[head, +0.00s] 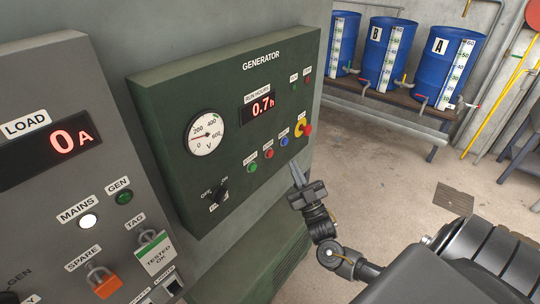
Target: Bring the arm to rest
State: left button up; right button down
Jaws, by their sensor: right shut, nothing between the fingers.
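My right gripper (298,176) is in the head view, in front of the green generator panel (165,110), just below its right-hand buttons. Its fingers are shut with nothing between them and point up toward the panel. I cannot tell whether the tips touch the panel. My right arm (333,252) is bent and comes in from the lower right. My left gripper is not in view.
The generator panel carries a dial (206,134), a red display (263,105) reading 0.7 h, and a red-and-yellow knob (305,129). A grey load panel (60,75) stands left. Blue barrels (390,50) stand on a bench behind. Concrete floor (390,160) is open at right.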

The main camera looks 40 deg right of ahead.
dwell(0.4)
jog(key=w+d+f+g+h, duration=0.15)
jog(key=f+g, duration=0.25)
jog(key=f, duration=0.5)
jog(key=w+d+f+g, duration=0.1)
jog(key=w+f+g, duration=0.15)
jog(key=f, duration=0.55)
jog(key=s+f+g, duration=0.4)
jog(key=s+f, duration=0.2)
jog(key=f, duration=0.7)
jog(key=s+f+g, duration=0.5)
jog(key=f, duration=0.7)
jog(key=s+a+f+g, duration=0.2)
jog(key=s+f+g, duration=0.1)
jog(key=s+f, duration=0.4)
jog(key=s+a+f+g, duration=0.25)
jog(key=s+f, duration=0.35)
jog(key=s, duration=0.3)
jog(key=s+a+f+g, duration=0.1)
jog(key=s+a+f, duration=0.1)
jog(key=s, duration=0.4)
jog(key=s+a+f+g+y, duration=0.1)
jog(key=s+a+f+g, duration=0.1)
jog(key=s+a, duration=0.3)
jog(key=s+a+f+m+g+y, duration=0.1)
jog(key=s+a, duration=0.2)
jog(key=s, duration=0.5)
jog(key=shift+s+a+f+g, duration=0.25)
jog(key=shift+a+f+g, duration=0.05)
jog(key=shift+a+f, duration=0.1)
